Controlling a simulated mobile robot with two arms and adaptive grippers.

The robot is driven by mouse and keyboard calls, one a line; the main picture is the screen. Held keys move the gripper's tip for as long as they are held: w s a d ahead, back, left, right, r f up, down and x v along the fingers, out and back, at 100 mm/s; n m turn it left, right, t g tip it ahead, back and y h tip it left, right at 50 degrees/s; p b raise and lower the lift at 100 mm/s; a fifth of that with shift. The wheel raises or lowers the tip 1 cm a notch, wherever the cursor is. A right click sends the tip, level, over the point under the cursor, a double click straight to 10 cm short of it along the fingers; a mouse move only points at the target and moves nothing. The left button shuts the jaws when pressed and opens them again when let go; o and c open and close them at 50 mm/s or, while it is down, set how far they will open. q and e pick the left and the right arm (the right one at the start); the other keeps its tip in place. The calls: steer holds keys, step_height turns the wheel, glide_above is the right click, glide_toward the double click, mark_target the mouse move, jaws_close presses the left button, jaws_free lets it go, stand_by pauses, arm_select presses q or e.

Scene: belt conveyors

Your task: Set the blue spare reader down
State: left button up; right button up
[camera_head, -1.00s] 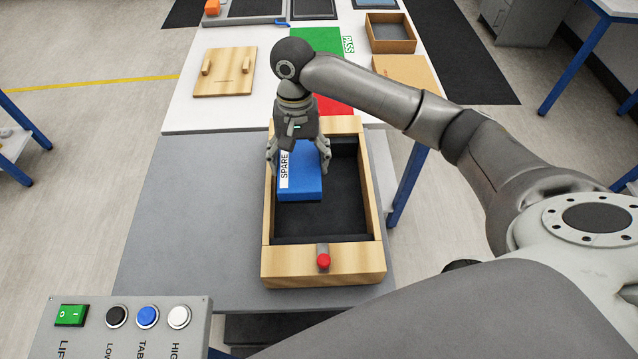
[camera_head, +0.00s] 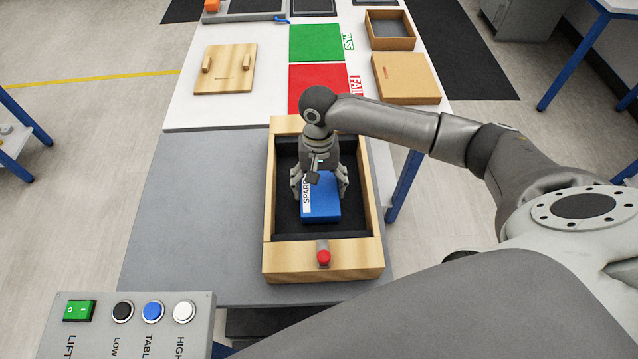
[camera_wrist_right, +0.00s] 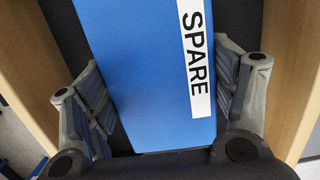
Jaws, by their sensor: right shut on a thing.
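The blue spare reader (camera_head: 322,205), a blue block with a white SPARE label, is inside the wooden tray with a dark lining (camera_head: 268,215). My right gripper (camera_head: 320,188) is shut on it from above, one finger on each side. In the right wrist view the blue reader (camera_wrist_right: 150,70) sits between the fingers, with its label toward the right. Tray walls show on both sides of it there. Whether the reader touches the tray floor I cannot tell. My left gripper is not in view.
A red latch knob (camera_head: 323,257) is on the tray's front. Behind are a red FAIL mat (camera_head: 315,85), a green PASS mat (camera_head: 316,43), a wooden lid (camera_head: 225,70) and cardboard boxes (camera_head: 405,78). A button panel (camera_head: 135,330) is at lower left. The grey table left of the tray is clear.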

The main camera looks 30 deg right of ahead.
steer(key=o, duration=1.3)
steer(key=shift+o, duration=0.2)
step_height(320, 180, up, 12)
steer(key=w+b, duration=0.1)
steer(key=shift+w+d, duration=0.3)
steer(key=shift+d, duration=0.1)
